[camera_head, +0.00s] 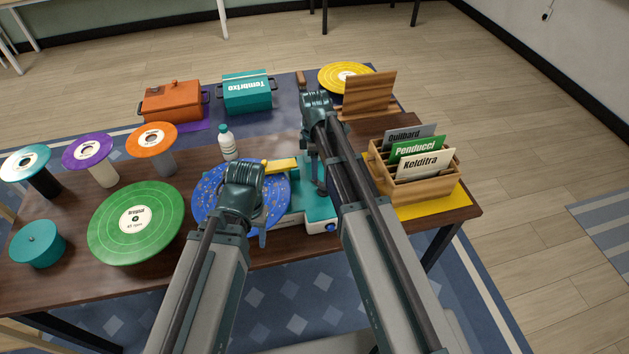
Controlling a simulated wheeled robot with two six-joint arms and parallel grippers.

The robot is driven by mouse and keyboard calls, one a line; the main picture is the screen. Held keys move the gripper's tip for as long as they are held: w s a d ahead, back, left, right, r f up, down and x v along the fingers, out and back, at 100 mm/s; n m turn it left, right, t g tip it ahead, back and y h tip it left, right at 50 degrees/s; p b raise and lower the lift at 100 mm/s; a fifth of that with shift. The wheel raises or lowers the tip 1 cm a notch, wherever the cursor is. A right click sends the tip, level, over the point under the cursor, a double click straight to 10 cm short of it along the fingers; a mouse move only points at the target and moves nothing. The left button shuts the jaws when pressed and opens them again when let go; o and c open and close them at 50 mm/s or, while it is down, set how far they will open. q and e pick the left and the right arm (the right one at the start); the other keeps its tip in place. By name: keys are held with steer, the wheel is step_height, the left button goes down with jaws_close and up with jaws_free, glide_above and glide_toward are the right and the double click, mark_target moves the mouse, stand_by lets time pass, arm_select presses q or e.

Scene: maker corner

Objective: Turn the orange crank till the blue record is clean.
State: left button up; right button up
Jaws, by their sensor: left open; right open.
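The blue record (209,193) lies on a teal record-cleaning machine (318,209) near the front middle of the table. Small pale specks show on its uncovered part. A yellow bar (280,165) lies over its far edge. My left gripper (262,237) is over the near right part of the record and hides much of it. It is open. My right gripper (319,183) is open over the right side of the machine. I see no orange crank; my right arm and gripper cover part of the machine there.
A green record (160,235) and a teal lidded pot (38,245) are at left, with several records on stands behind. A white bottle (227,143) stands behind the machine. A wooden sleeve box (420,190) stands close to the right. Orange (170,104) and teal (246,94) boxes are behind.

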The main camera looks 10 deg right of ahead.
mark_target(320, 182)
step_height(320, 182, down, 3)
steer(key=shift+f+b, duration=0.15)
steer(key=shift+b, duration=0.95)
arm_select(q)
step_height(320, 182, down, 3)
steer(key=shift+f, duration=0.1)
arm_select(e)
jaws_close()
